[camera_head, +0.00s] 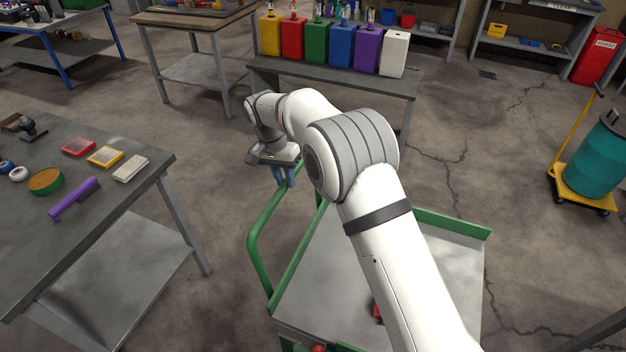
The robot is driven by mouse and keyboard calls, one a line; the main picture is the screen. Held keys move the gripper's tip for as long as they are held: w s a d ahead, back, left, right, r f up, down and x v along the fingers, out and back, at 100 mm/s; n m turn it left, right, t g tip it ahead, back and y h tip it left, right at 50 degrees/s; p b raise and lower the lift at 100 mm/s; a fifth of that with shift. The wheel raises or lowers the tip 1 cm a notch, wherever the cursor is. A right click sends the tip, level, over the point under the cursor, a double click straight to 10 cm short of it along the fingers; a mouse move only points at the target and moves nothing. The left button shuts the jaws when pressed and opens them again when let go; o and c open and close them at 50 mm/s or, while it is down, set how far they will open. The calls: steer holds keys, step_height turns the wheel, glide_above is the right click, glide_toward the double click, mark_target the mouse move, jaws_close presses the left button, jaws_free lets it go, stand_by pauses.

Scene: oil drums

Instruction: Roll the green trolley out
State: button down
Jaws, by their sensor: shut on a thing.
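The green trolley (460,224) stands close in front of me, with a grey flat deck and green rims. Its green tube handle (256,240) rises at its left side. My gripper (285,178) is at the far upper end of this handle, pointing down, with bluish fingers shut on the tube. My white arm reaches across the trolley and hides much of its deck and part of its far side. A small red thing (377,312) shows on the deck beside my arm.
A workbench (130,228) with small goods stands close on the left. A grey table (330,76) with several coloured cans is ahead. A teal drum (596,160) on a yellow trolley (566,182) stands at right. Cracked floor between is clear.

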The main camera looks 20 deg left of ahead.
steer(key=a+p, duration=0.3)
steer(key=a, duration=0.5)
steer(key=shift+a, duration=0.15)
steer(key=c, duration=1.3)
jaws_free()
steer(key=shift+o, duration=0.2)
step_height(320, 180, up, 8)
steer(key=a, duration=0.1)
steer(key=shift+a+f, duration=0.2)
steer(key=shift+a, duration=0.05)
steer(key=shift+w, duration=0.1)
